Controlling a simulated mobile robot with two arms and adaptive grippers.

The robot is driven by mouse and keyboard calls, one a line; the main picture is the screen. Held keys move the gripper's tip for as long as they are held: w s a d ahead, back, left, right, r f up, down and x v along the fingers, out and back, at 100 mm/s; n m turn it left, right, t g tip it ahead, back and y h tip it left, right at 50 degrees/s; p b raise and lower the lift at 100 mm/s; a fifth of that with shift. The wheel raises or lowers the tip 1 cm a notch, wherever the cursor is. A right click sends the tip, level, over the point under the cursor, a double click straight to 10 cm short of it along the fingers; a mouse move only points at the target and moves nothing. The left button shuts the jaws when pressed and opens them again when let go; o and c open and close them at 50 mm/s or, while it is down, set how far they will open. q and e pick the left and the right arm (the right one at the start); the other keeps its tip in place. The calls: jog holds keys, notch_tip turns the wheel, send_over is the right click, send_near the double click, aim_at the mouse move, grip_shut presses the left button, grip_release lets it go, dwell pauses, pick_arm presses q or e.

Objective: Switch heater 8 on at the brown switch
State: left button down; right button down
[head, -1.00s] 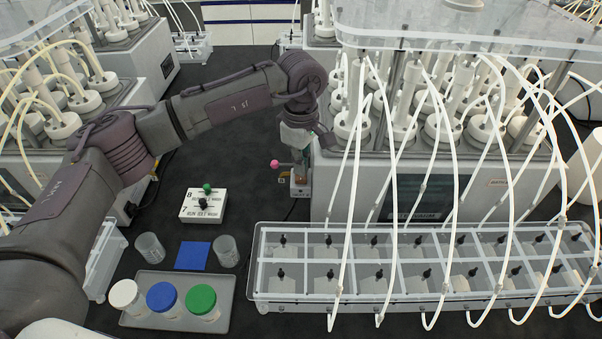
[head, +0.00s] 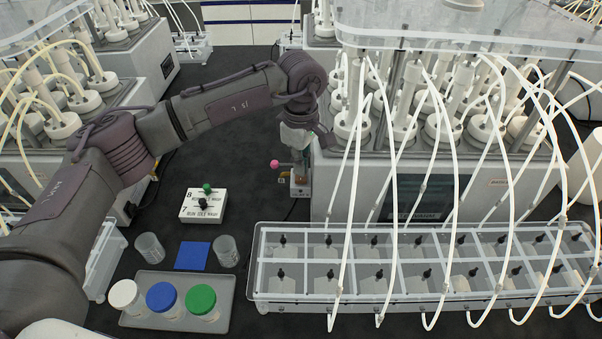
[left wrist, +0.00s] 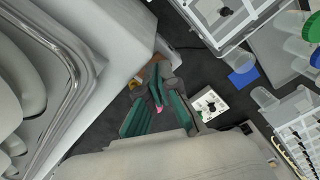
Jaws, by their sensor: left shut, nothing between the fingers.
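The brown switch (head: 300,188) is a small box on the dark bench, beside the lower left corner of the big reactor unit. My left gripper (head: 299,170) points down right over it, with its fingers shut and empty. The fingers hide most of the top of the switch, so I cannot tell its position or whether they touch it. In the left wrist view the green-padded fingers (left wrist: 157,80) meet in front of a brown patch of the switch (left wrist: 135,83). A pink ball (head: 274,163) shows just left of the fingers. My right gripper is not in view.
The reactor unit (head: 335,190) stands close on the right of my gripper. A white box with two knobs (head: 190,214) lies to the front left. Nearer are a blue square (head: 193,256), two clear cups and a grey tray (head: 150,279) with three lidded jars.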

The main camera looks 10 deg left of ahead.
aim_at(301, 179)
pick_arm(q)
jog(key=shift+f+b, duration=0.95)
jog(key=shift+f, duration=0.2)
jog(key=shift+r, duration=0.15)
jog(key=shift+r+p, duration=1.4)
jog(key=shift+r, duration=2.05)
jog(key=shift+f, duration=0.1)
